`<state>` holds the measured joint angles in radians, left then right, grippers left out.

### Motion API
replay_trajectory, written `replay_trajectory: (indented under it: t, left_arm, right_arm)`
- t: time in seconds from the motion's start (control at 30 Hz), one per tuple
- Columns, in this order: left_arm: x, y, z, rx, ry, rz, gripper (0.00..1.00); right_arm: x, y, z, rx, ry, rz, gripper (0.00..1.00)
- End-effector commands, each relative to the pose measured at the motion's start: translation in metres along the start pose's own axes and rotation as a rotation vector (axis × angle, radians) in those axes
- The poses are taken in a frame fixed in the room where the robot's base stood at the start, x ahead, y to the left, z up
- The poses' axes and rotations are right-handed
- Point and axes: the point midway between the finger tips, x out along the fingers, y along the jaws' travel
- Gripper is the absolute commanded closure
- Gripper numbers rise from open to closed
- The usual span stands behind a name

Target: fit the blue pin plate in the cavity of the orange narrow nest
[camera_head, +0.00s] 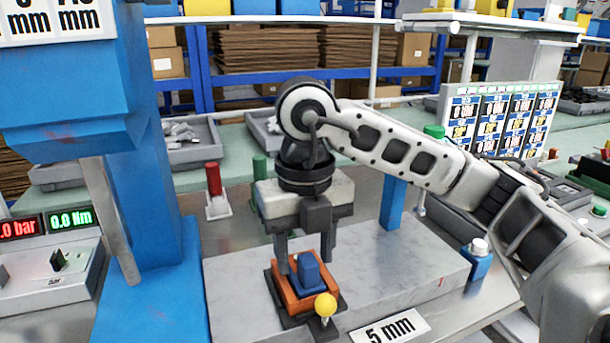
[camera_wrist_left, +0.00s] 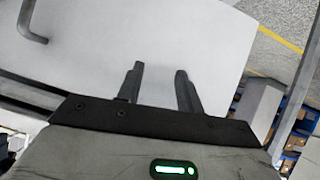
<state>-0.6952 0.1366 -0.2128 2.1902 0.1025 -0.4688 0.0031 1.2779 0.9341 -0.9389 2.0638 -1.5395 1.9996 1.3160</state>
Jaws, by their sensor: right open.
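The orange narrow nest (camera_head: 292,299) sits on a dark base on the grey block, in the middle front of the head view. The blue pin plate (camera_head: 308,276) stands in or on the middle of the nest, with orange showing around it. I cannot tell whether it is fully seated in the cavity. My right gripper (camera_head: 304,262) points down over the nest. Its fingers are apart, one on each side of the blue plate, and they hide part of the nest's back. My left gripper (camera_wrist_left: 160,72) is open and empty in the left wrist view, over a pale surface.
A yellow ball knob (camera_head: 325,304) stands at the nest's front edge. A blue press column (camera_head: 155,190) rises at left. A red-handled piece (camera_head: 214,185) stands behind. A blue block with a white button (camera_head: 479,258) is at right. The grey block (camera_head: 400,265) is bare right of the nest.

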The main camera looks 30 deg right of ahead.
Motion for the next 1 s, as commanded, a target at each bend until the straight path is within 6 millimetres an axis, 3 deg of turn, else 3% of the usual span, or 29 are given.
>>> replay_trajectory:
  t: [0.03,0.2,0.5,0.7,1.0]
  left_arm:
    - [-0.002,0.000,-0.001,0.004,-0.010,-0.003,0.64]
    - [-0.007,-0.001,-0.003,0.017,-0.031,-0.013,0.64]
    - [-0.009,-0.004,-0.009,0.052,-0.048,-0.028,0.64]
    - [-0.011,-0.005,-0.008,0.069,-0.060,-0.033,0.64]
    - [-0.010,-0.006,-0.003,0.071,-0.071,-0.033,0.64]
  right_arm:
    - [-0.018,0.000,0.001,0.001,-0.009,0.003,0.53]
    - [-0.063,0.000,0.001,0.002,-0.010,0.002,0.53]
    - [-0.127,0.000,0.000,0.002,-0.006,0.001,0.53]
    - [-0.145,0.000,0.000,0.001,-0.004,0.000,0.53]
    - [-0.147,0.000,0.000,0.000,-0.002,0.000,0.53]
